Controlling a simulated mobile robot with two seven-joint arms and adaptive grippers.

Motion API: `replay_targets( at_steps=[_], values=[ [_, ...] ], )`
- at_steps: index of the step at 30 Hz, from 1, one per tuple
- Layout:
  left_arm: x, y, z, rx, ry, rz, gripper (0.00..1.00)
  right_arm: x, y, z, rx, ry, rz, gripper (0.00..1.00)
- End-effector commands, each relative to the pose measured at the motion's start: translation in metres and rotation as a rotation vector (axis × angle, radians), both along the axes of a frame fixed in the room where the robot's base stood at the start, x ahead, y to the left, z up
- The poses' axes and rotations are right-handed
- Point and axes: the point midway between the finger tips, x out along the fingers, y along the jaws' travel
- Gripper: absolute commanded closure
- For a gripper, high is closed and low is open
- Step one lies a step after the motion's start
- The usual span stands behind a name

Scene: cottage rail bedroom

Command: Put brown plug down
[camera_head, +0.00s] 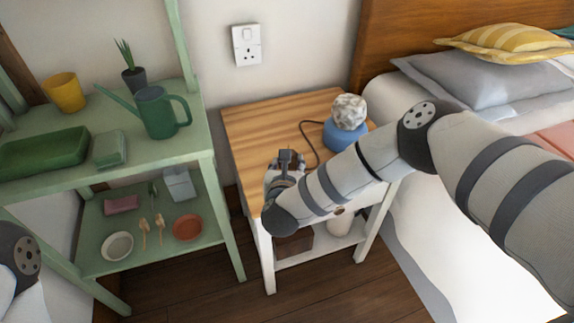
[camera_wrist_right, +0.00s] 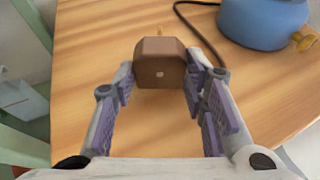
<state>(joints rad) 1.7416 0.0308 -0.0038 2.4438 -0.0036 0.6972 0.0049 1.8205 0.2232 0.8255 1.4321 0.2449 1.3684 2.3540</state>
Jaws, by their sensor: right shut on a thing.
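The brown plug (camera_wrist_right: 160,66) is a blocky piece with a brass-coloured pin on its far side, seen in the right wrist view. My right gripper (camera_wrist_right: 160,84) is shut on it, with one purple-padded finger on each side. In the head view my right gripper (camera_head: 288,158) is over the front left part of the wooden bedside table (camera_head: 255,123), and it mostly hides the plug. I cannot tell whether the plug touches the tabletop. My left gripper is out of view.
A dark cable (camera_head: 309,140) lies beside a blue lamp (camera_head: 345,138) with a pale ball top. A green shelf (camera_head: 215,185) holding a watering can (camera_head: 160,114) stands left. A wall socket (camera_head: 246,45) is behind the table. The bed is right. The table's back left is clear.

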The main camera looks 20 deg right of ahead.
Motion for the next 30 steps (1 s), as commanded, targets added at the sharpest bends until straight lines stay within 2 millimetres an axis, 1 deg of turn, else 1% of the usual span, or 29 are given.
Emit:
replay_targets(
  at_steps=[2,14,16,17,18,19,28,30],
  values=[
    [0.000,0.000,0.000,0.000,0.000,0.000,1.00,0.000,0.000,0.000,0.000,-0.001,0.000,0.89],
    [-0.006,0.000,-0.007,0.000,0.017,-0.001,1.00,0.000,0.000,-0.013,0.001,0.002,0.000,0.88],
    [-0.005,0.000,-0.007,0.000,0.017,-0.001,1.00,0.000,0.000,-0.012,0.000,0.001,0.000,0.88],
    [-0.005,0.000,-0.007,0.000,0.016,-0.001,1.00,0.000,0.000,-0.012,0.000,0.001,0.000,0.56],
    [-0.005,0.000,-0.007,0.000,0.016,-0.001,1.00,-0.001,0.000,-0.012,0.001,0.002,0.000,0.47],
    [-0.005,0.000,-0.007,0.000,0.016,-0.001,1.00,-0.001,0.000,-0.012,0.001,0.002,0.000,0.41],
    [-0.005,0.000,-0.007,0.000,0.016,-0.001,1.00,-0.001,0.000,-0.013,0.000,0.004,-0.001,0.41],
    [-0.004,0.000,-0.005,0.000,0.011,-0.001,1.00,-0.001,0.000,-0.009,0.001,0.003,-0.001,0.41]
  ],
)
